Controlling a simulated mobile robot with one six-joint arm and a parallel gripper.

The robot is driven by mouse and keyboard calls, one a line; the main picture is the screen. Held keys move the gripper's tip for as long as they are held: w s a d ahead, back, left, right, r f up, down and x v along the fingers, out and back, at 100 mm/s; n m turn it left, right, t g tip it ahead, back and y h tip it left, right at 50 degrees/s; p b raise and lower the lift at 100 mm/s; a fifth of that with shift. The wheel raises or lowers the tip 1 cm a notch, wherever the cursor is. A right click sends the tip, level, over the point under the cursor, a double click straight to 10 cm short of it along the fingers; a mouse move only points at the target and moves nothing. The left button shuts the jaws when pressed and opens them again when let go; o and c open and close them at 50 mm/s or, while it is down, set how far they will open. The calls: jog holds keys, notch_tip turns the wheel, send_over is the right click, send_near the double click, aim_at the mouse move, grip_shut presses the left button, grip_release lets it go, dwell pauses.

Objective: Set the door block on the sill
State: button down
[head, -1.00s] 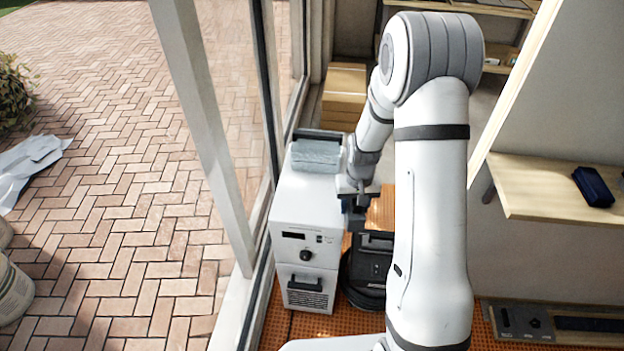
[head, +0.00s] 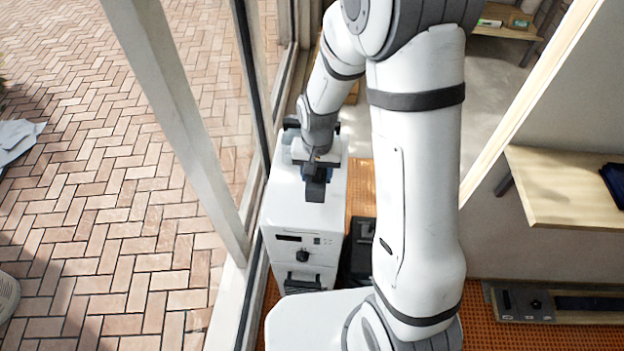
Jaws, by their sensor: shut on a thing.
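My gripper (head: 317,180) is over the top of a white cabinet (head: 285,210), pointing down. It is shut on a dark piece (head: 315,192), which I take to be the door block. The piece is small in the picture, and its shape and the fingers' grip on it are hard to make out. I cannot tell whether it touches the cabinet top. The sill appears to be the pale strip (head: 232,300) along the foot of the glass wall, left of the cabinet. My gripper is to the right of that strip.
A pale upright frame post (head: 185,125) stands left of the cabinet, with brick paving outside. A dark case (head: 360,250) is on the orange floor right of the cabinet. A wooden shelf (head: 560,190) is at the right. My forearm hides part of the room.

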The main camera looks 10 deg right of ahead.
jog(key=shift+f, duration=2.9)
jog(key=shift+f, duration=0.2)
jog(key=c, duration=0.7)
grip_release()
jog(key=shift+s, duration=0.1)
